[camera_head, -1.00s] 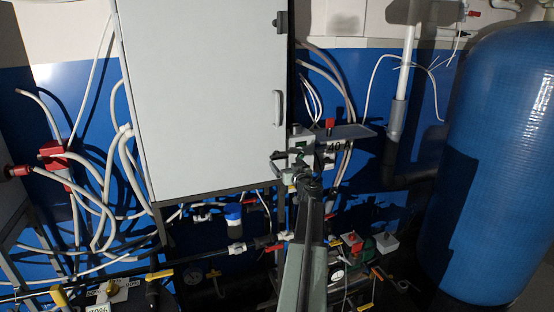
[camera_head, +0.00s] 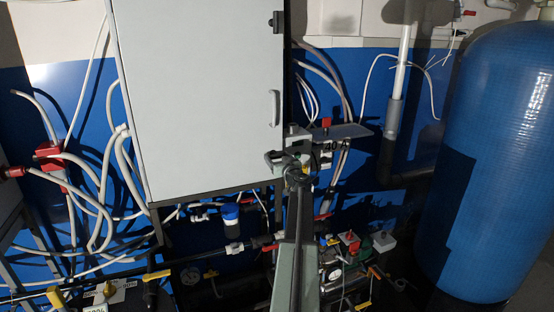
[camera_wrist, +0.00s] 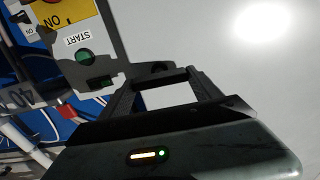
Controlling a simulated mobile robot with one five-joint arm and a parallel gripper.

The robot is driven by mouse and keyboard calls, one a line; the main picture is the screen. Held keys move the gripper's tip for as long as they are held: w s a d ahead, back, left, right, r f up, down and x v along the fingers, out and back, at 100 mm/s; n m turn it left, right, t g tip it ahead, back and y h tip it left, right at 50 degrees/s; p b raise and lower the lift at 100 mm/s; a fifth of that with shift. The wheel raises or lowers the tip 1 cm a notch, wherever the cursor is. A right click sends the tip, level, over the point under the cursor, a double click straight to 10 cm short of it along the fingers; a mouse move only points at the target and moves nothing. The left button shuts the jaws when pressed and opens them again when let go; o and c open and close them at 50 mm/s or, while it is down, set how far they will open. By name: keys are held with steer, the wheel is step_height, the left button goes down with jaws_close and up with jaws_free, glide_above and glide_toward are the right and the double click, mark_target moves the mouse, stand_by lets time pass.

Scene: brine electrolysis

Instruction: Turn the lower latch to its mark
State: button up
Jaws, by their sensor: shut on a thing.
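The tall light-grey cabinet (camera_head: 200,90) has a dark upper latch (camera_head: 278,22) at the top of its right edge and a pale handle (camera_head: 275,108) below it. My gripper (camera_head: 274,158) is at the lower part of that edge, level with the bottom of the door. In the wrist view my gripper (camera_wrist: 165,82) has its dark fingers closed around a small dark piece at the cabinet edge, which looks like the lower latch (camera_wrist: 160,67). Most of the latch is hidden by the fingers. Its mark and exact angle cannot be made out.
A control box (camera_wrist: 84,38) with a START label and green button stands close beside the fingers. In the head view a grey shelf (camera_head: 350,131) is just right of my gripper. Pipes and valves crowd below, and a large blue tank (camera_head: 490,160) stands at right.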

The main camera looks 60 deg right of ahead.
steer(key=shift+m, duration=0.3)
steer(key=m, duration=0.3)
steer(key=shift+d+m, duration=0.1)
steer(key=shift+m, duration=0.3)
steer(key=m, duration=0.4)
steer(key=shift+m, duration=0.3)
steer(key=m, duration=0.4)
steer(key=shift+s+f+m, duration=0.1)
steer(key=shift+m, duration=0.2)
steer(key=m, duration=0.4)
steer(key=o, duration=1.4)
